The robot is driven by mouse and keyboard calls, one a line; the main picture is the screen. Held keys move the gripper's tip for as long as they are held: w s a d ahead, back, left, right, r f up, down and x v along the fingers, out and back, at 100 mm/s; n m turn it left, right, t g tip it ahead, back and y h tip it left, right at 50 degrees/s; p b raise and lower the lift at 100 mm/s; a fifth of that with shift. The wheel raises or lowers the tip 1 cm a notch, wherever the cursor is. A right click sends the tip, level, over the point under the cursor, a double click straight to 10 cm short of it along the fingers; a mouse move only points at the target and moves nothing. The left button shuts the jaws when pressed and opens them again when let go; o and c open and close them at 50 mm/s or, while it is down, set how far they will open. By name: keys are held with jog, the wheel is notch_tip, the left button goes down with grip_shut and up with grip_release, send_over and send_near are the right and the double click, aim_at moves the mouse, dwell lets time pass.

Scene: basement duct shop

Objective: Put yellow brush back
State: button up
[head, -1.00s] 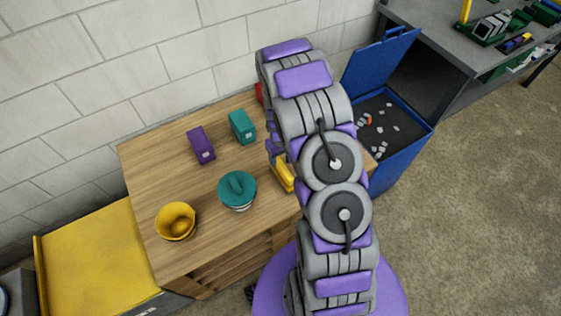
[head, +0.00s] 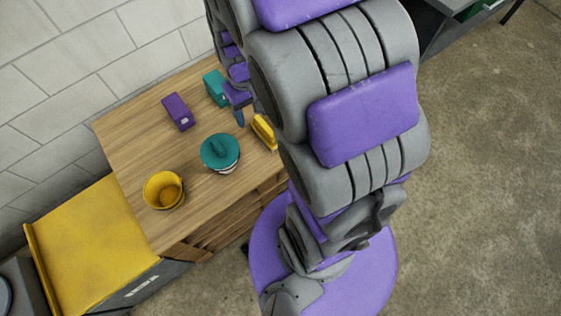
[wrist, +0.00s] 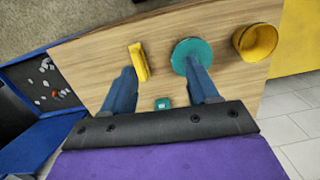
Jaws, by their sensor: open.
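The yellow brush (head: 263,133) lies on the wooden bench top (head: 135,135) near its right side, partly hidden by my arm in the head view. In the wrist view the brush (wrist: 138,62) lies just beyond the left fingertip. My gripper (head: 238,112) is above the bench, close to the brush on its far side. In the wrist view my gripper (wrist: 161,72) has its two blue fingers spread, with nothing held. Bare wood and part of a teal block (wrist: 163,104) show between them.
A round teal lidded object (head: 220,153) stands left of the brush. A yellow cup (head: 163,190), purple block (head: 178,111) and teal block (head: 215,88) are also on the bench. A blue bin (wrist: 22,92) holding small scraps stands beside the bench. A wall (head: 75,70) runs behind.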

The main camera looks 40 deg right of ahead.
jog(key=s+a+r, duration=0.2)
jog(key=s+r, duration=0.2)
jog(key=s, duration=0.5)
jog(key=s+a+r, duration=0.2)
jog(key=s+r, duration=0.3)
jog(key=s, duration=0.5)
jog(key=shift+s+a+g, duration=0.2)
jog(key=shift+a+g, duration=0.05)
jog(key=shift+g, duration=0.15)
